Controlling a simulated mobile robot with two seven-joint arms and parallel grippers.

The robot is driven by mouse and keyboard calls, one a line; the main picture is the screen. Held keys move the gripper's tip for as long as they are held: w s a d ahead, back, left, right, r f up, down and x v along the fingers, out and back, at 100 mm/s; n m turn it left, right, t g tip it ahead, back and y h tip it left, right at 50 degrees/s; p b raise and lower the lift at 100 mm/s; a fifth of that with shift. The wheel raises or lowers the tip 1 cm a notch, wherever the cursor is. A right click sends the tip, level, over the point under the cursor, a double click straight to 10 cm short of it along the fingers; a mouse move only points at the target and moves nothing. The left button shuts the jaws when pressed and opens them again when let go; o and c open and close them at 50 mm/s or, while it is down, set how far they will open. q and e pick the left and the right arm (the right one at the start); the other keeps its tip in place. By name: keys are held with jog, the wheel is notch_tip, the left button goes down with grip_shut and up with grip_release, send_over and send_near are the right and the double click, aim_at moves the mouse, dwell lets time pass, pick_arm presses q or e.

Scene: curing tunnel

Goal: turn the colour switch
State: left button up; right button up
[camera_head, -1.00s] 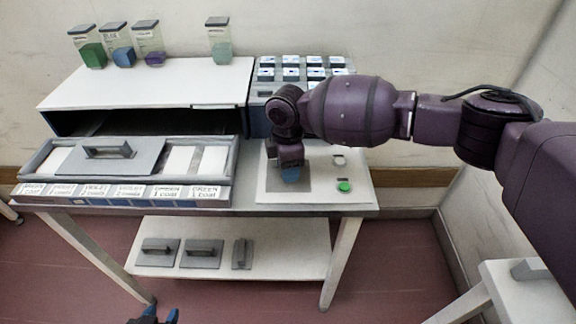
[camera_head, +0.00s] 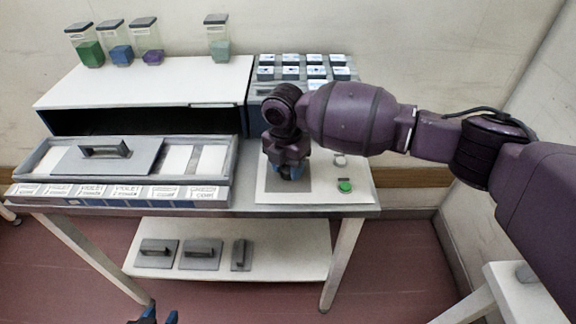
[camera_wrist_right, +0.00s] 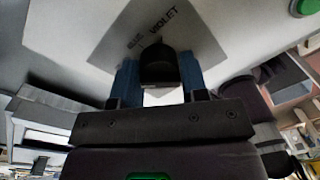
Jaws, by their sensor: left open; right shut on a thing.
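The colour switch is a dark knob (camera_wrist_right: 158,68) on a grey plate (camera_wrist_right: 120,38) printed with BLUE and VIOLET. In the right wrist view my right gripper (camera_wrist_right: 158,82) has its blue fingers on both sides of the knob and is shut on it. In the head view the right gripper (camera_head: 290,174) reaches down onto the switch's grey plate (camera_head: 304,184) and hides the knob. My left gripper (camera_head: 152,318) is open and empty at the bottom edge, well below and left of the switch.
A green button (camera_head: 345,187) sits right of the switch on the white panel (camera_head: 320,198). A tray (camera_head: 231,160) with a handled grey plate (camera_head: 105,152) is at left, before the open-fronted tunnel (camera_head: 150,82). Coloured jars (camera_head: 218,40) stand on top.

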jog(key=shift+n, duration=0.5)
jog(key=o, duration=0.9)
notch_tip(320, 180, up, 11)
jog(key=p, duration=0.1)
jog(key=shift+w+a, duration=0.15)
jog(key=shift+a, duration=0.2)
jog(key=shift+f, duration=0.1)
